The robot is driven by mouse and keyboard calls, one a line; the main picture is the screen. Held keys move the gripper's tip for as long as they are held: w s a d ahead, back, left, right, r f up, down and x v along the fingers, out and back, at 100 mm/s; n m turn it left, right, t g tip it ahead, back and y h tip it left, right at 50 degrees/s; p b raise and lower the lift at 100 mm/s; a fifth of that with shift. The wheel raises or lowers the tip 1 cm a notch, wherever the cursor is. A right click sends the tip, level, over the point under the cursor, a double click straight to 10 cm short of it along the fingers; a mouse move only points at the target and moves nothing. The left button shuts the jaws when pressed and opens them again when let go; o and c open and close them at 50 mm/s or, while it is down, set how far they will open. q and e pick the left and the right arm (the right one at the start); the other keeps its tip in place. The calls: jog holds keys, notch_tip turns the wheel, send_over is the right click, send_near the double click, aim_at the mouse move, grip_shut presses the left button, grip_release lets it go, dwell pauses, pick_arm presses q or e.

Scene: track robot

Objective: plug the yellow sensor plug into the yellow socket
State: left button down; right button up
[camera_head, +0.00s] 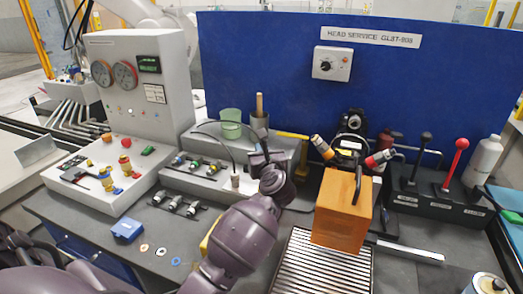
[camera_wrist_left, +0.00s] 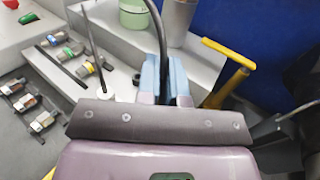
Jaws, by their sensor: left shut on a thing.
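My left gripper (camera_head: 262,158) is at the grey connector block (camera_head: 225,188), in the middle of the head view. In the left wrist view its pale blue fingers (camera_wrist_left: 166,82) are closed around the lower end of a black cable (camera_wrist_left: 158,35). The plug on that cable is hidden between the fingers and behind the gripper body, so its colour does not show. Connectors with coloured rings sit on the block to the left; one ring (camera_wrist_left: 88,67) looks yellow, but I cannot tell whether it is the yellow socket. My right gripper is not in view.
A green cup (camera_head: 231,122) and a grey pot (camera_head: 259,120) stand behind the gripper. A second cable ends in a white connector (camera_wrist_left: 104,92) close to its left. A yellow T-handle (camera_wrist_left: 230,72) is close right. An orange box (camera_head: 342,208) stands on a slatted grate.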

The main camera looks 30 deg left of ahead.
pick_arm(q)
notch_tip(320, 180, down, 2)
jog(key=shift+f+b, duration=0.25)
jog(key=shift+b, duration=0.4)
jog(key=shift+f+b, duration=0.4)
jog(key=shift+f, duration=0.25)
jog(key=shift+f+b, duration=0.5)
jog(key=shift+f, duration=0.3)
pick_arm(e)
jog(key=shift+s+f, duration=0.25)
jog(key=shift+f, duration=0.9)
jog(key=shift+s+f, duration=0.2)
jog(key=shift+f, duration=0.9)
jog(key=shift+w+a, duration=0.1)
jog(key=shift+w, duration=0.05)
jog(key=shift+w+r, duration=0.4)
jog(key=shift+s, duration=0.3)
